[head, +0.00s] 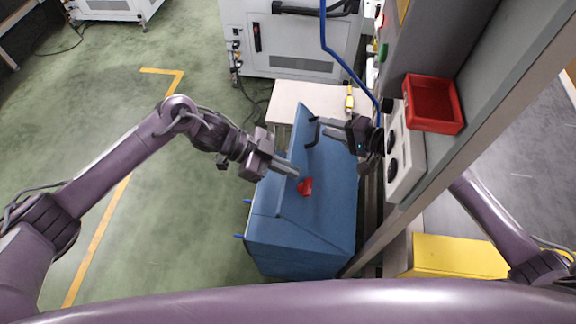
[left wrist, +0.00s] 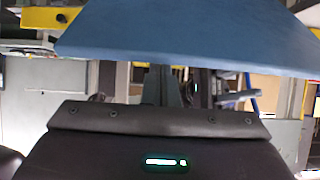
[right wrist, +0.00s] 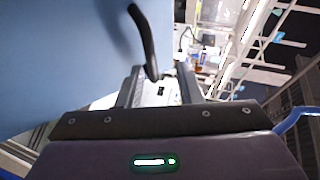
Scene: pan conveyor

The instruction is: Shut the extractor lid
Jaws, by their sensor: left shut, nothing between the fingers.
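The blue extractor (head: 300,248) stands below me in the head view. Its blue lid (head: 335,200) is a sloping panel with a black handle (head: 311,132) and a red knob (head: 305,187). My left gripper (head: 297,172) is shut and empty at the lid's left edge, near the red knob; I cannot tell whether it touches. In the left wrist view a blue panel (left wrist: 190,35) spans above the fingers. My right gripper (head: 320,127) is open at the handle. In the right wrist view the handle (right wrist: 142,35) reaches down between the spread fingers; contact is unclear.
A grey machine column with a red bin (head: 433,104) and a white switch panel (head: 405,160) stands close on the right. A pale table (head: 290,98) and a white cabinet (head: 290,40) lie behind. A blue cable (head: 345,65) hangs near the right gripper. Green floor is free on the left.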

